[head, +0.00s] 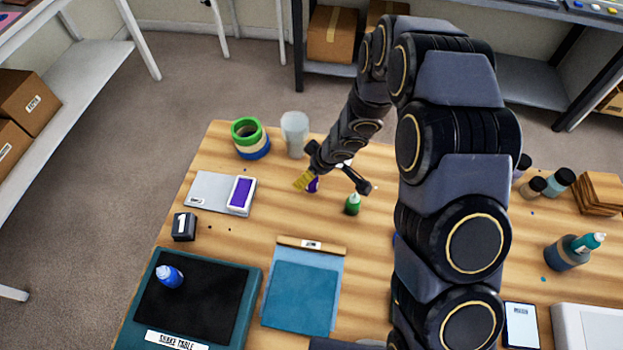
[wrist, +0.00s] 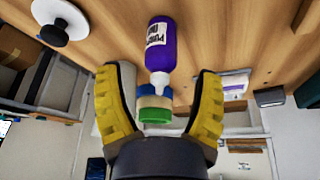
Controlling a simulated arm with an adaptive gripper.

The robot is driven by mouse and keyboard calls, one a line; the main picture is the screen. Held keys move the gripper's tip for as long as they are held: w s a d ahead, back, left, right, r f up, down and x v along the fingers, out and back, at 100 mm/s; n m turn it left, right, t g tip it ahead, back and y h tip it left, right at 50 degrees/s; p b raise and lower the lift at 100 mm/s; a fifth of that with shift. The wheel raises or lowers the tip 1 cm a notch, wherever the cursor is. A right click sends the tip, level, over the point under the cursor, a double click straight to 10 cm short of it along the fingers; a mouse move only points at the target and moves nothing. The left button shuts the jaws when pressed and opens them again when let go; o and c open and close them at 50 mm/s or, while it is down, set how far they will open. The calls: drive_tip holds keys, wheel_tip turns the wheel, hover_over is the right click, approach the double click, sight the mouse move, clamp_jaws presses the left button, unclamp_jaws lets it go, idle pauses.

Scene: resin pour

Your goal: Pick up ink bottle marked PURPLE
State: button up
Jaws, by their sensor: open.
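The purple ink bottle (wrist: 160,48) has a white label and a pale nozzle; the lettering is too small to read surely. The wrist picture is upside down, so the bottle stands upright on the wooden table with its nozzle toward the bottom of the frame. In the head view the purple bottle (head: 313,186) is partly hidden behind my gripper (head: 333,184). My gripper is open and empty. In the wrist view its yellow fingers (wrist: 156,78) are spread to either side of the bottle's line, with the bottle beyond the tips.
A green bottle (head: 352,204) stands just right of the gripper. A frosted cup (head: 295,134) and stacked tape rolls (head: 250,137) stand behind. A grey plate with a purple pad (head: 241,194) lies left. A blue bottle (head: 169,276) sits on the shake table (head: 254,290).

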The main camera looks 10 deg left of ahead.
drive_tip(key=shift+x, duration=1.45)
drive_tip(key=shift+s+d, duration=0.1)
clamp_jaws()
